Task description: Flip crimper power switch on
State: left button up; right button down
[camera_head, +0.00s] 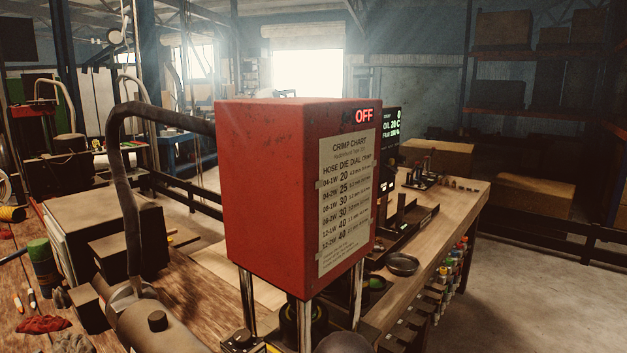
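The crimper (275,190) is a large red box on metal posts, close in front of me. A red lit sign reading OFF (364,116) is at the top right of its front. A paper crimp chart (346,200) covers much of that face. A dark panel with a lit readout (391,125) shows partly behind the right edge. I cannot make out a power switch; it may be hidden behind the box or too small to tell. Neither of my grippers is in view.
A thick dark hose (128,190) arches from the box's left side down to a grey cylindrical unit (165,325). A wooden bench (455,200) with a dark dish (402,264) and small parts runs to the right. A cluttered worktop is at left. Open floor lies at far right.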

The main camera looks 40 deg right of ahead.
aim_at(394, 170)
jog(key=u, duration=0.35)
jog(key=k, duration=1.4)
jog(key=z, duration=0.85)
jog(key=i, duration=1)
jog(key=u, duration=0.1)
